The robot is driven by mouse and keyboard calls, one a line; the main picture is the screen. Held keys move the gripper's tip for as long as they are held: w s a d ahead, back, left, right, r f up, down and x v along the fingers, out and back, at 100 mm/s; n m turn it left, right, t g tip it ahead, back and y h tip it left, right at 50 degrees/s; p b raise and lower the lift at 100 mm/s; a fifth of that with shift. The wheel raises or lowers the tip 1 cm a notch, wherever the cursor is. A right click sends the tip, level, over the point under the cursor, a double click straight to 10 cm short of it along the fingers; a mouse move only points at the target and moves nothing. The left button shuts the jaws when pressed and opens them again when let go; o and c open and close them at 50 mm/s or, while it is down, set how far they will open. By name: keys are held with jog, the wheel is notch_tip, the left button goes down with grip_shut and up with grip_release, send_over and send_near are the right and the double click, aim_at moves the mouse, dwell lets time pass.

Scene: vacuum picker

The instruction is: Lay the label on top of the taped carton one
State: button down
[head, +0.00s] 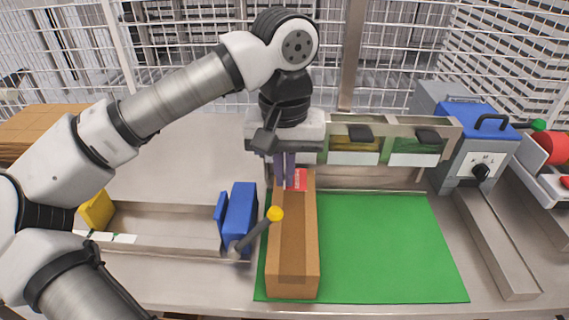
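The taped carton (292,240) is long and brown and lies lengthwise on the left part of the green mat (390,245). A small red and white piece, seemingly the label (299,180), shows at the carton's far end. It looks to be on the top face, but I cannot tell whether it lies flat or is held just above. My gripper (284,184) points down over that far end, its purple fingers right beside the red piece. The fingertips are small and partly merge with the label, so their opening and any hold are unclear.
A blue block-like device with a yellow-knobbed lever (275,213) stands close to the carton's left. Behind the mat is a rack of bins (352,148). A blue and grey machine (470,150) stands at right. The mat's right part is clear.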

aim_at(285, 220)
jog(key=shift+f+b, duration=2.55)
jog(key=shift+f, duration=1.2)
jog(key=shift+f+b, duration=0.3)
jog(key=shift+f, duration=0.05)
jog(key=shift+f+b, duration=0.45)
jog(key=shift+b, duration=0.45)
jog(key=c, duration=1.6)
grip_release()
jog(key=shift+o, duration=0.6)
jog(key=o, duration=0.6)
jog(key=shift+o, duration=0.2)
jog(key=shift+r, duration=0.15)
